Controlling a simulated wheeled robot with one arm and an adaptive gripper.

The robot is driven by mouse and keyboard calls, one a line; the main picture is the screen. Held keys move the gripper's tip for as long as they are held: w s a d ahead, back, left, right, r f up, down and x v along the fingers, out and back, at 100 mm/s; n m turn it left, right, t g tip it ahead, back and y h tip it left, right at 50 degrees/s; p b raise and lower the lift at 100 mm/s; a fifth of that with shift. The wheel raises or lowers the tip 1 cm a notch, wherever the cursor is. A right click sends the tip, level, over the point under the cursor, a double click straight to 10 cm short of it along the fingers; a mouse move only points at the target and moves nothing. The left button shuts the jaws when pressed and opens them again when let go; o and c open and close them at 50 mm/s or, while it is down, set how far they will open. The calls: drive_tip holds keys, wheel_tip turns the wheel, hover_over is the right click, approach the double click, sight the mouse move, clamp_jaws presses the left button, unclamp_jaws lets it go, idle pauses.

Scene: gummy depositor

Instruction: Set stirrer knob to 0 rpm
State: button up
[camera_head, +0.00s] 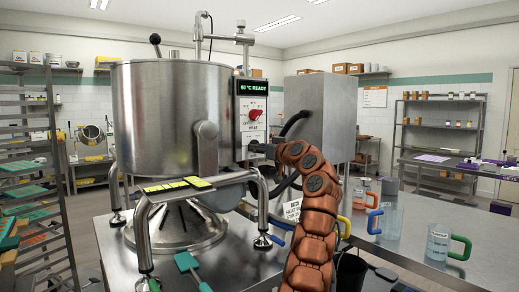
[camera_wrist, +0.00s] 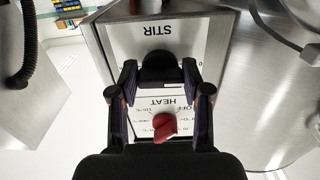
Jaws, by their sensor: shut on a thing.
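The black stirrer knob (camera_wrist: 160,66) sits on the white control panel beside the upside-down STIR label in the wrist view. My gripper (camera_wrist: 159,74) is shut on this knob, with one finger on each side. The knob's pointer and most of its scale are hidden, so I cannot tell its setting. In the head view, my gripper (camera_head: 257,148) reaches the lower part of the panel (camera_head: 244,118), below the HEAT label, and the stirrer knob is hidden there.
The red heat knob (camera_wrist: 164,124) is close to my fingers, and it also shows in the head view (camera_head: 255,115). The display (camera_head: 252,87) reads 60 °C READY. A steel kettle (camera_head: 165,110) stands left of the panel. Jugs (camera_head: 390,220) stand on the right table.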

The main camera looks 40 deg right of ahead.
drive_tip(key=shift+f+n, duration=0.1)
drive_tip(key=shift+n, duration=0.2)
drive_tip(key=o, duration=1.2)
drive_tip(key=shift+c, duration=0.2)
drive_tip(key=shift+s, duration=0.1)
drive_tip(key=s, duration=1.1)
drive_tip(key=shift+s+a, duration=0.2)
drive_tip(key=shift+s, duration=0.2)
